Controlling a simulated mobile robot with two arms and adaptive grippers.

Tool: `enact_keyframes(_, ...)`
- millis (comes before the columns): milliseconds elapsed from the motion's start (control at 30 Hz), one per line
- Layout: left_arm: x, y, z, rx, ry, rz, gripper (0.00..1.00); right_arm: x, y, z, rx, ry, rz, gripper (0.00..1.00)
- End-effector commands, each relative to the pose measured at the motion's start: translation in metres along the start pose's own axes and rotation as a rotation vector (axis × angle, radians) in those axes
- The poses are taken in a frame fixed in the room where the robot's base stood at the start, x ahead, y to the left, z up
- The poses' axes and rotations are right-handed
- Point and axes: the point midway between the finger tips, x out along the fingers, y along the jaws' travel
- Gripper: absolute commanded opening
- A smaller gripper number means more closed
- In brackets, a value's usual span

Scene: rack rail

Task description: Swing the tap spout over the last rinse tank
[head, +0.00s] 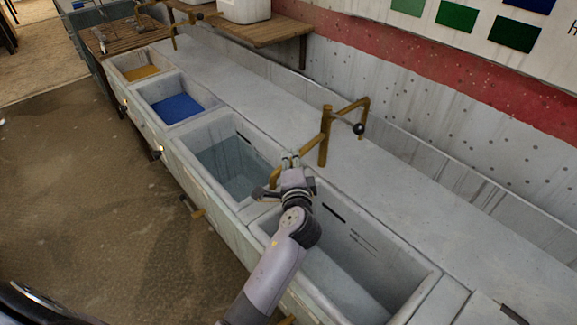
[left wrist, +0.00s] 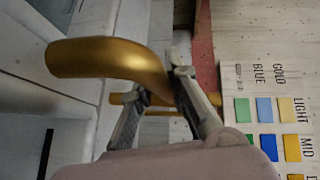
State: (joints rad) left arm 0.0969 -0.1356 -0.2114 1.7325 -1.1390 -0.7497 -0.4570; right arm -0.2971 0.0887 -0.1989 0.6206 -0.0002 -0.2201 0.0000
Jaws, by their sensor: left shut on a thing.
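The brass tap (head: 323,140) stands on the ledge behind the tanks. Its spout (head: 308,149) reaches toward the lower left, to my left gripper (head: 290,160). The gripper is shut on the spout near its outer end, by the divider between the grey-water tank (head: 237,160) and the nearest tank (head: 345,285). In the left wrist view the curved golden spout (left wrist: 105,58) passes by the two fingers of my left gripper (left wrist: 159,82), and its free end shows at the left. The exact contact is partly hidden. My right gripper is not in view.
Farther tanks hold blue (head: 178,108) and orange (head: 140,73) contents. A second brass tap (head: 172,30) stands at the far end. A black knob (head: 358,128) sits by the near tap. A wooden shelf (head: 262,33) carries white containers. The ledge to the right is clear.

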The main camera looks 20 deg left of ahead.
Motion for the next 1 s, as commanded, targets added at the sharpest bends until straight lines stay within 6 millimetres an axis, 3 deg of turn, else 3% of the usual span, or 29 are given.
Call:
enact_keyframes(233, 0.001, 0.002, -0.002, 0.0, -0.007, 0.004, 0.0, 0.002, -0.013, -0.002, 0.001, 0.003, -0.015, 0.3)
enact_keyframes(500, 0.002, 0.002, -0.002, -0.001, -0.007, 0.003, 0.0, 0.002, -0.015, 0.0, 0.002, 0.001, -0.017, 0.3)
enact_keyframes(533, 0.002, 0.002, -0.002, -0.001, -0.007, 0.003, 0.16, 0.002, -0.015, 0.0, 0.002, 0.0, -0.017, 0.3)
enact_keyframes(833, 0.002, 0.001, -0.002, -0.002, -0.007, 0.001, 0.36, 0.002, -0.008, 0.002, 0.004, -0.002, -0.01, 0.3)
enact_keyframes(1000, 0.002, 0.0, -0.002, -0.002, -0.007, 0.0, 0.36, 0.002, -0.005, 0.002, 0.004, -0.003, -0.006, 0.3)
